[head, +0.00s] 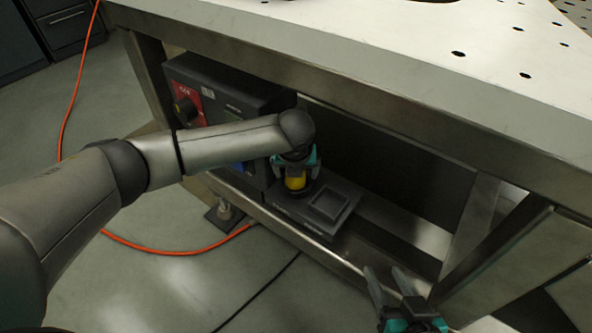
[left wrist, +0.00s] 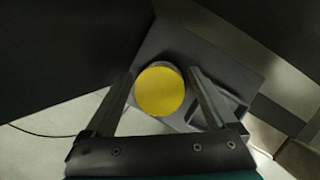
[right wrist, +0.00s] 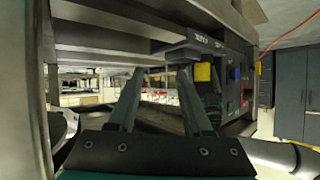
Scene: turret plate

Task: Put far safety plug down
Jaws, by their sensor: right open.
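The yellow safety plug (head: 295,182) stands upright at the left end of a dark grey plate (head: 285,208) on the shelf under the table. It also shows from above as a yellow disc (left wrist: 159,90) in the left wrist view. My left gripper (head: 296,168) points down around the plug, one finger on each side, spread wide; contact is hard to tell. The plug's underside is hidden. My right gripper (head: 388,285) is open and empty, low in front of the shelf, to the right of the plate.
A black control box (head: 235,88) with a red panel stands left of the plate. The white tabletop (head: 430,60) overhangs the shelf. An orange cable (head: 150,250) lies on the floor.

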